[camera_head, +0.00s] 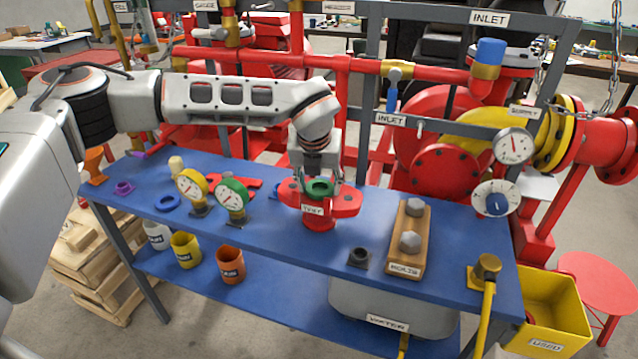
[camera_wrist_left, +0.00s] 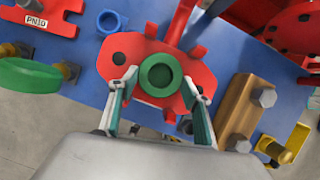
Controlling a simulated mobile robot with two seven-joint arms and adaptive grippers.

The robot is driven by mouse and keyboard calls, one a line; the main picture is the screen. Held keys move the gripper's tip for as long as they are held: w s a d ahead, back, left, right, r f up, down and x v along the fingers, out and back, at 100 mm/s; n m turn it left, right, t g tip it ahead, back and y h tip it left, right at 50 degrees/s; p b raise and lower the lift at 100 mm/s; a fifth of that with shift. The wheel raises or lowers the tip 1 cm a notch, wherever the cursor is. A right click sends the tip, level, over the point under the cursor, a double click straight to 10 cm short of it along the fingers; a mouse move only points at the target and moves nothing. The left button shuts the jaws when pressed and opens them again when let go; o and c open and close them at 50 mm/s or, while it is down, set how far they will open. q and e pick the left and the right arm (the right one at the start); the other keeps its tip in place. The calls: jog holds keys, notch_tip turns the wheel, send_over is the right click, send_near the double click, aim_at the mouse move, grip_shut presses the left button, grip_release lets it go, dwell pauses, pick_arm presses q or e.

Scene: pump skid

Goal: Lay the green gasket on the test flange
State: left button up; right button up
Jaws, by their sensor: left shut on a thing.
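The green gasket (camera_head: 320,194) is a flat green ring with a hole. My left gripper (camera_head: 318,182) points down and is shut on it; the wrist view shows the gasket (camera_wrist_left: 160,93) between the two fingertips (camera_wrist_left: 161,82). The red test flange (camera_head: 347,203), with a TEST label on its front, stands on the blue bench directly below. In the wrist view the flange (camera_wrist_left: 118,58) spreads out on both sides of the gasket. The gasket looks roughly centred over the flange. I cannot tell whether it touches the flange face. My right gripper is not in view.
A wooden block with two large bolts (camera_head: 409,240) stands right of the flange. Red pipework and a grey rail stand behind the blue bench (camera_head: 290,235).

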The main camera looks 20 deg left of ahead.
pick_arm(q)
jog(key=o, duration=1.2)
